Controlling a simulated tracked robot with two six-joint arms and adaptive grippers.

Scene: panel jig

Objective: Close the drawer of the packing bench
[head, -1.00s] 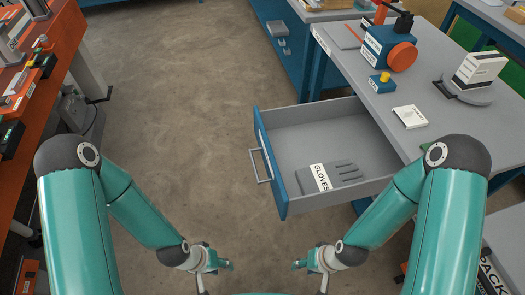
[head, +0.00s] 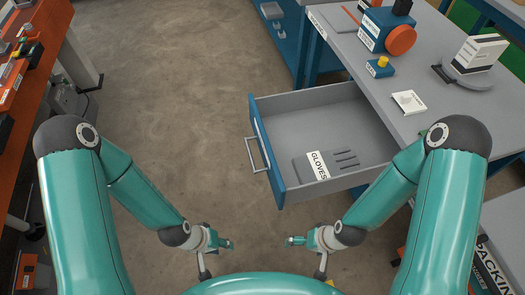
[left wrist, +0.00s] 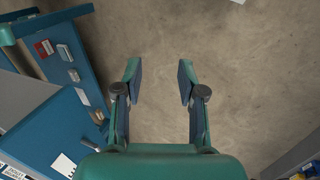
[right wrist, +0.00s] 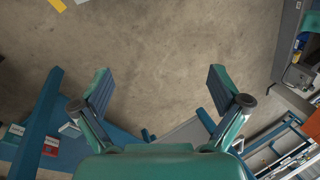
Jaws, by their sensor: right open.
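The packing bench (head: 400,72) has a grey top and stands at the right in the head view. Its drawer (head: 300,120) is pulled well out to the left, with grey walls and a blue front carrying a bar handle (head: 251,152). Grey gloves (head: 345,161) labelled GLOVES lie inside it. My left gripper (head: 230,244) is left of and nearer than the drawer, apart from the handle; its fingers are apart and empty in the left wrist view (left wrist: 158,72). My right gripper (head: 290,241) is just in front of the drawer's near side, open and empty in the right wrist view (right wrist: 157,78).
An orange bench (head: 35,70) is at the left. The concrete floor (head: 170,90) between is clear.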

